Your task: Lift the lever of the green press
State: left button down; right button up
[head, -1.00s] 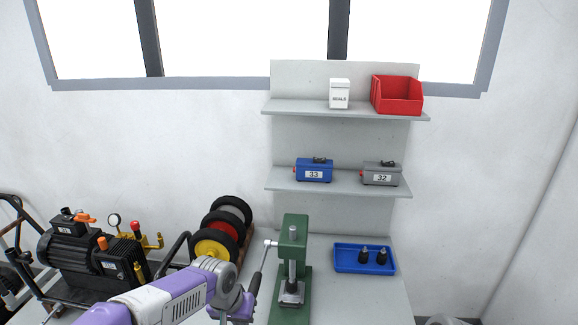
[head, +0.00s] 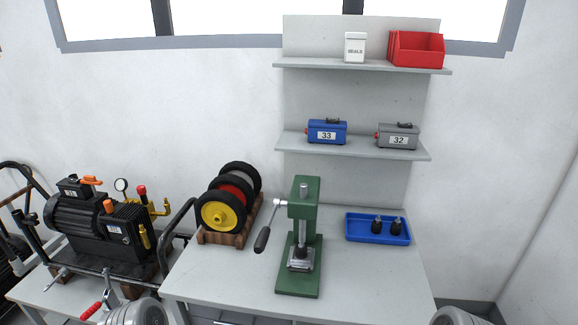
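The green press (head: 306,215) stands upright on the table, with a silver ram and a small metal plate at its foot. Its lever (head: 272,222) comes off a pivot at the press's upper left and slants down to the left, ending in a dark grip. The lever's whole length is visible and nothing touches it. Neither gripper shows in the head view. Only rounded grey parts of my arms show at the bottom edge, left and right.
A blue tray (head: 378,240) with two dark parts is right of the press. Wheels on a wooden rack (head: 228,237) stand to its left, beside a black pump (head: 100,225). Shelves (head: 362,147) behind hold a blue box (head: 327,132) and a grey box (head: 397,136). The table's front is clear.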

aim_at(261, 241)
jog(key=u, duration=2.5)
jog(key=i, duration=3.5)
jog(key=z, duration=4.75)
